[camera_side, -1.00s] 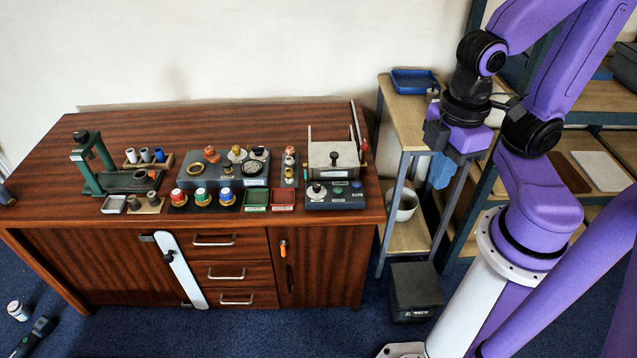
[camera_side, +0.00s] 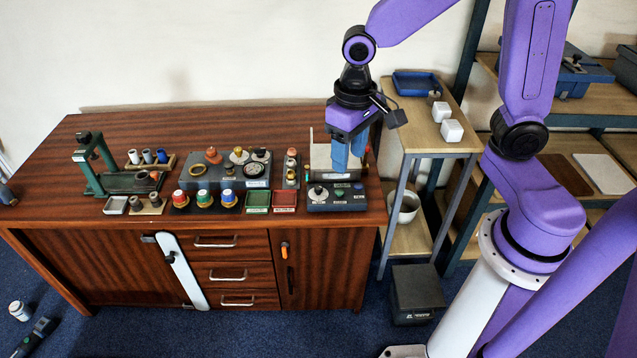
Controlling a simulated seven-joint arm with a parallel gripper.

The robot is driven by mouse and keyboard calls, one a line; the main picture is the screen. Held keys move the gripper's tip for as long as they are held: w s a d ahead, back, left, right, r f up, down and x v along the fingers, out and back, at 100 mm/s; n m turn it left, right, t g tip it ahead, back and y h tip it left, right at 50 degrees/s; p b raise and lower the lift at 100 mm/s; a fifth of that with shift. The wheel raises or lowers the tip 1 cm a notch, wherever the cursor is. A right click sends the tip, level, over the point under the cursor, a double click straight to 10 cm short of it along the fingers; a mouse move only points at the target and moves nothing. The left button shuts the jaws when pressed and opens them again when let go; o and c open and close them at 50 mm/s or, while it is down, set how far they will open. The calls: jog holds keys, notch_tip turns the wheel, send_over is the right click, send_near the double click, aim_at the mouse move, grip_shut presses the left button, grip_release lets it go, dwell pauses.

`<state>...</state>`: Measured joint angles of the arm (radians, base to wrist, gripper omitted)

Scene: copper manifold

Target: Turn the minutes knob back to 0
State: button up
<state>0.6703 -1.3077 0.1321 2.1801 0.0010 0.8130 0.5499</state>
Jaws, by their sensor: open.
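A dark control box (camera_side: 350,206) stands at the right front of the wooden bench. A dark knob on a white dial (camera_side: 318,192) is at its left end and looks like the minutes knob. Its labels and pointer setting are too small to read. My gripper (camera_side: 348,160) points down above and behind the control box, right of the dial and apart from it. Its blue fingers are open, with nothing visible between them. They hide much of the silver box (camera_side: 320,157) behind the control box, including its lid knob.
A grey fixture block (camera_side: 202,178) with several fittings stands left of the control box. Green (camera_side: 257,200) and red (camera_side: 285,199) trays lie nearer. An upright rod and a red-tipped item stand at the bench's right end. A side table (camera_side: 398,115) is farther right.

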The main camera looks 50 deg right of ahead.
jog(key=w+d+f+m, duration=0.2)
jog(key=w+m, duration=0.2)
jog(key=w, duration=0.2)
jog(key=w+d+f+m, duration=0.2)
jog(key=w+f+m, duration=0.1)
jog(key=w+m, duration=0.15)
jog(key=m, duration=0.5)
send_over(318, 186)
notch_tip(318, 186, down, 5)
notch_tip(318, 186, down, 17)
jog(key=shift+s, duration=0.1)
jog(key=shift+c, duration=0.4)
grip_shut()
